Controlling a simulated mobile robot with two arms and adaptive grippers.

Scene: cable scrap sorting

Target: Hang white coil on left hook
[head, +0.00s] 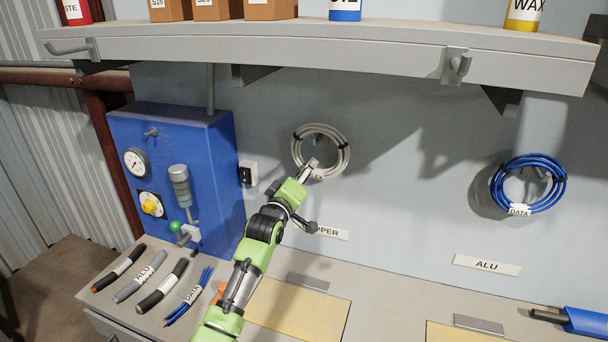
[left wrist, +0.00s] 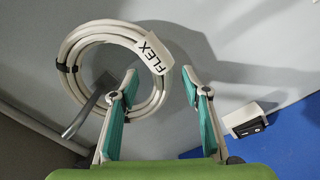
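The white coil (head: 343,160), bound with dark ties, hangs against the grey wall in the head view. In the left wrist view the white coil (left wrist: 68,57) bears a FLEX tag and a grey peg (left wrist: 84,116) runs through its ring. My left gripper (head: 311,168) is at the coil's lower edge. In the left wrist view the left gripper (left wrist: 160,83) is open, its fingers apart near the tagged side; contact cannot be told. A left hook (head: 70,48) and a right hook (head: 456,66) are on the shelf front. My right gripper is not in view.
The shelf (head: 330,42) overhangs the wall and bears boxes and cans. A blue panel (head: 200,140) with a gauge and levers stands left of my arm. A blue coil (head: 560,185) hangs at right. Cable pieces (head: 160,285) lie on the bench. The left hook's front is clear.

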